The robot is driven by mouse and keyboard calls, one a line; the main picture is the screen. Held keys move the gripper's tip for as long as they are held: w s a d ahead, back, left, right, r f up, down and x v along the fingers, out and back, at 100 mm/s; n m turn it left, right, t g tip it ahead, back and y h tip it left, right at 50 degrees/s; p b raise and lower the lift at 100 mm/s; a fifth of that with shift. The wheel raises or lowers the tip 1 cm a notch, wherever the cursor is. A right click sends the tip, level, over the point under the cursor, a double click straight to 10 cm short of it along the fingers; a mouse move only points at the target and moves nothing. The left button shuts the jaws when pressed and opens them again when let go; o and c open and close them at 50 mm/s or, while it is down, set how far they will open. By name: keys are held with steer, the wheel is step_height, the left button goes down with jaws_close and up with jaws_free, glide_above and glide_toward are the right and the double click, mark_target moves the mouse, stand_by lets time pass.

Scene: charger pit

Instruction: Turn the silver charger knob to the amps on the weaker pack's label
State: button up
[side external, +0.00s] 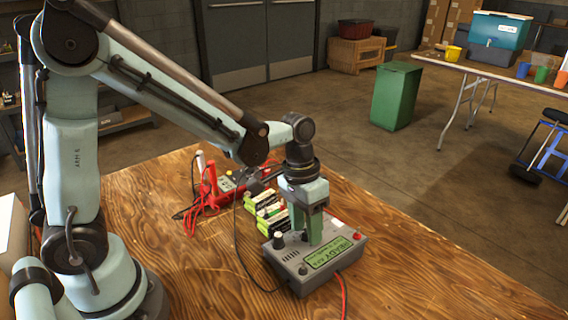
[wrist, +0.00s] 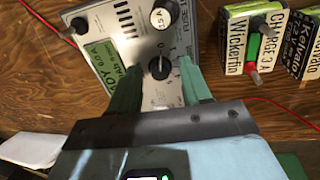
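The grey charger (side external: 326,277) sits on the wooden bench; its green display (wrist: 126,62) reads READY and what looks like 0.0 A. My gripper (wrist: 161,66) points down over the charger's top, its green fingers on either side of a round knob (wrist: 158,68) with a dark pointer. The fingers look apart, with gaps beside the knob. The fingers hide this knob in the side view, where my gripper (side external: 307,240) is low over the charger. Two battery packs (wrist: 252,40) (wrist: 301,48) lie beside it.
A red meter lead (side external: 205,190) and a meter (side external: 233,181) lie behind the packs. The bench's front right is clear.

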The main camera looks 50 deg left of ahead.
jaws_close()
